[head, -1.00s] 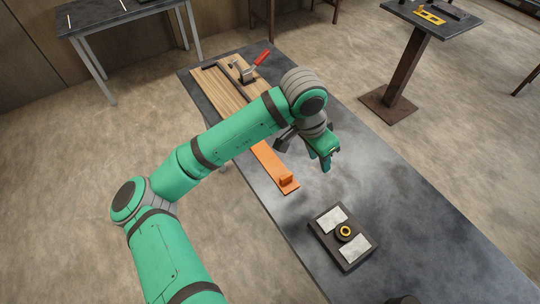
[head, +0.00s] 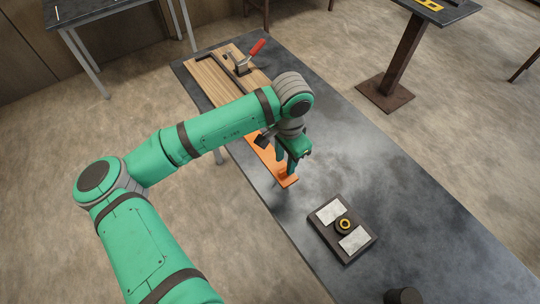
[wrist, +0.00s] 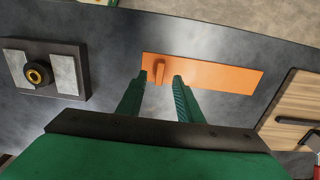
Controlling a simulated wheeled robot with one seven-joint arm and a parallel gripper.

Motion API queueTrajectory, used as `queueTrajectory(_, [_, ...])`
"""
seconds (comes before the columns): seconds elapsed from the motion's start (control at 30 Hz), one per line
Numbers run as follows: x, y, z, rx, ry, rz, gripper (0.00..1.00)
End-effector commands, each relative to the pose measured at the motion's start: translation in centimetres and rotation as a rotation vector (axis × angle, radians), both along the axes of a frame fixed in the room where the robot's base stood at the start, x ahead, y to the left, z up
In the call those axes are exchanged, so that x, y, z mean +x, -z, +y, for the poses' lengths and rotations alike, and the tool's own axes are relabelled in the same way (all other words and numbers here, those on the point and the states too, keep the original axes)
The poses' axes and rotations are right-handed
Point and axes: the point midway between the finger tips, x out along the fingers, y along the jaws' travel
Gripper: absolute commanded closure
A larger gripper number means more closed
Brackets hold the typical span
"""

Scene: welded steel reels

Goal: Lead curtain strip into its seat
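The curtain strip looks to be the flat orange strip (head: 262,153) with a small upright tab near its front end; it lies on the dark table and also shows in the wrist view (wrist: 220,77). My gripper (head: 285,170) is open over the tabbed end. In the wrist view my two green fingers (wrist: 160,77) are apart, with the orange tab (wrist: 159,72) seen between their tips; contact cannot be told. A wooden board (head: 209,82) with a dark rail and a red-handled clamp (head: 256,48) is at the table's far end. Which part is the seat is unclear.
A dark plate (head: 327,233) with two pale pads and a yellow-ringed hub sits nearer on the table (head: 400,210). A dark round object (head: 403,296) is at the bottom edge. Tabletop right of the strip is clear.

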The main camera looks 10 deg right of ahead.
Motion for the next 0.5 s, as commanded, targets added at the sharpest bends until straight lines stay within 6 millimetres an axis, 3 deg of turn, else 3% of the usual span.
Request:
queueTrajectory(0.23, [0.0, 3.4, -0.1, 0.0, -0.001, 0.0, 0.67])
queueTrajectory(0.5, [0.1, 4.0, -0.1, -0.002, 0.0, -0.001, 0.67])
